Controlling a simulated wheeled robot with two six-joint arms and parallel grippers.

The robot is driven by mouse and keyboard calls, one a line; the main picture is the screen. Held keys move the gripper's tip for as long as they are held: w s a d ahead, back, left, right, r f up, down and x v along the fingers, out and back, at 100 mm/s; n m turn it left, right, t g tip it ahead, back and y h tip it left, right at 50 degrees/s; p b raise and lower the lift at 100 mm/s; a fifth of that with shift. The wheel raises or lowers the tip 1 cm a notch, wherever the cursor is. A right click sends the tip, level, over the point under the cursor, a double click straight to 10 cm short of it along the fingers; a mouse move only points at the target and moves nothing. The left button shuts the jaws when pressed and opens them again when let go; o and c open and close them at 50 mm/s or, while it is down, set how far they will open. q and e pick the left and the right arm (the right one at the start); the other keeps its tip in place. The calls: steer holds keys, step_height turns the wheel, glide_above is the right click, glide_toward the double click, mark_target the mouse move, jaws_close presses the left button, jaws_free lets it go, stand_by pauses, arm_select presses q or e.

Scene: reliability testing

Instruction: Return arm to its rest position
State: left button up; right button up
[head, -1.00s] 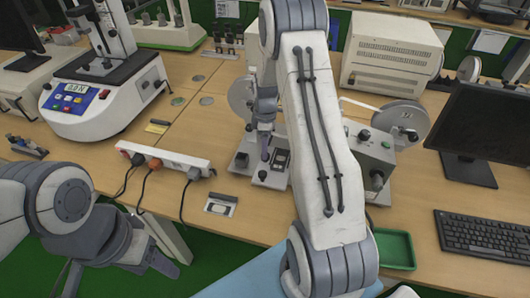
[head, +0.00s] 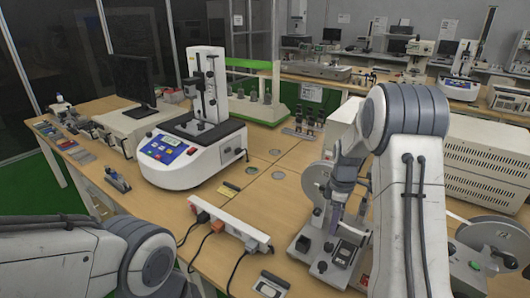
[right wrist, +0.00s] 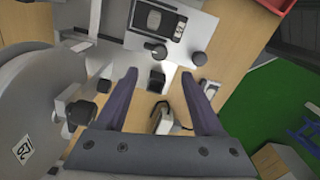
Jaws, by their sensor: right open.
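My right arm (head: 412,200), white and grey, comes up from the bottom right of the head view and bends forward over the bench. My right gripper (head: 334,212) points down above a small grey device (head: 322,258), partly hidden by the arm. In the right wrist view, the two dark fingers of the right gripper (right wrist: 163,100) are spread apart with nothing held between them. The device's plate (right wrist: 172,30) lies beyond the fingertips. My left arm (head: 85,258) lies along the lower left of the head view; its gripper is out of the picture.
A reel wheel (right wrist: 25,95) stands close left of the right gripper in the wrist view. A white power strip (head: 230,226) with plugs and a tester with a blue panel (head: 190,150) stand on the wooden bench (head: 255,195). A white cabinet (head: 485,160) stands right.

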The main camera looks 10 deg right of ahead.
steer(key=s+a+r+m, duration=0.1)
steer(key=s+a+r, duration=0.25)
steer(key=a, duration=0.65)
steer(key=s+a+r, duration=0.3)
steer(key=a+r, duration=0.1)
steer(key=a, duration=0.5)
steer(key=s+a+m, duration=0.1)
steer(key=s+a, duration=0.2)
steer(key=s, duration=0.4)
steer(key=s+a+r, duration=0.1)
steer(key=s+a, duration=0.3)
steer(key=s, duration=0.3)
steer(key=s+a+r+m+y, duration=0.1)
steer(key=s+a, duration=0.2)
steer(key=s, duration=0.4)
steer(key=shift+a+r+m, duration=0.25)
steer(key=shift+a+m, duration=0.05)
steer(key=shift+a, duration=0.05)
